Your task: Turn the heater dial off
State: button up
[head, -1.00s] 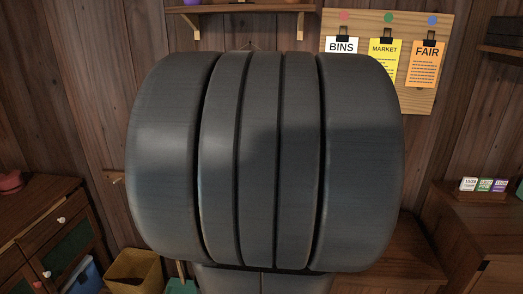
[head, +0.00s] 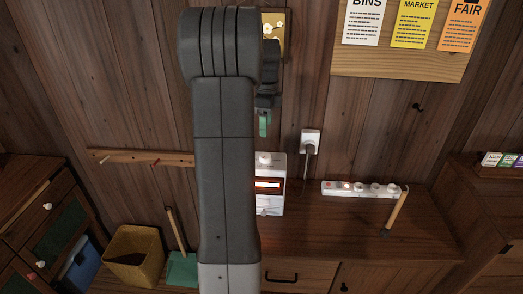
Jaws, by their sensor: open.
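The heater (head: 272,196) is a small white unit with a glowing orange slot, standing on the wooden bench against the wall. My arm covers its left part. A pale round shape on its upper face (head: 265,159) looks like the dial; its setting is too small to read. My gripper (head: 264,125) shows just right of my arm, above the heater in the picture and apart from it. Its green-tipped end points down, and nothing shows in it. Much of the gripper is hidden behind my arm.
A wall socket (head: 310,141) with a plug and cord is right of the heater. A white power strip (head: 360,189) and a wooden-handled tool (head: 396,212) are farther right. A yellow bin (head: 133,257) and green dustpan (head: 182,268) stand at lower left. Wall pegs (head: 140,158) project on the left.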

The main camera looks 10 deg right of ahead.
aim_at(265, 156)
notch_tip(265, 156, down, 12)
jog(key=shift+r+p, duration=0.15)
jog(key=shift+p, duration=0.25)
jog(key=shift+c, duration=0.2)
jog(key=c, duration=0.9)
